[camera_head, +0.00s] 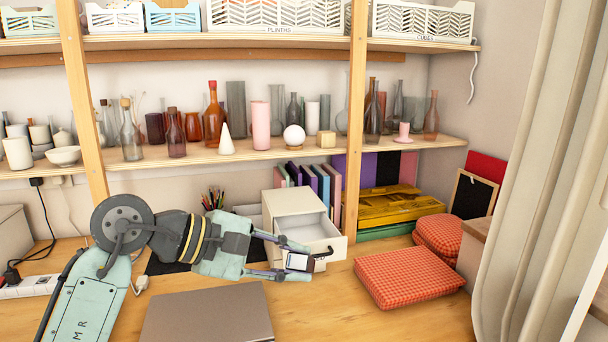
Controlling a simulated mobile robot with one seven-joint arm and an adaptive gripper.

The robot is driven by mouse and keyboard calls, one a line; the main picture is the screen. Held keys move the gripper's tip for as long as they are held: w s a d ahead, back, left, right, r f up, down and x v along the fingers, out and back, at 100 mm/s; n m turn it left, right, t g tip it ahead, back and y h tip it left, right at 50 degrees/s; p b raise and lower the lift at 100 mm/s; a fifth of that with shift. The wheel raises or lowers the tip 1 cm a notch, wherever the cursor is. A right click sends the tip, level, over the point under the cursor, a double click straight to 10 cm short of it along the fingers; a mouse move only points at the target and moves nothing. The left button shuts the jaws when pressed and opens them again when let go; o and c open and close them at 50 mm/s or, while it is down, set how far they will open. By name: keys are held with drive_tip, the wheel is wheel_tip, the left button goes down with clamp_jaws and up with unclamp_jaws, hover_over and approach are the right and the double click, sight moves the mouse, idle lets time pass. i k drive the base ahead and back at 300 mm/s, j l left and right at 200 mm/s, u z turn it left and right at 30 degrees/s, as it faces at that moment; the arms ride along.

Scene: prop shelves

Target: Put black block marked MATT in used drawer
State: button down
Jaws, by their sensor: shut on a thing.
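My gripper (302,262) reaches in from the left, with one finger above and one below a small block (298,261). The block shows a pale face with dark edges; I cannot read any marking on it. A cream drawer unit (281,208) stands on the desk, and its upper drawer (335,245) is pulled open toward the front right. The drawer's visible inside looks empty. The gripper and block are in front of the drawer's front panel, by its dark handle, and hide part of it. I cannot read a label on the drawer.
A red checked cushion (408,277) lies right of the drawer. A closed laptop (208,315) lies at the front. A pencil holder (213,202) and upright books (327,190) flank the unit. A shelf (200,156) of bottles and vases runs above.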

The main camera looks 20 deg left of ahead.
sight(315, 231)
drive_tip(key=i+j, duration=0.2)
drive_tip(key=i, duration=0.35)
drive_tip(key=i+j, duration=0.2)
drive_tip(key=i, duration=0.35)
drive_tip(key=k, duration=0.1)
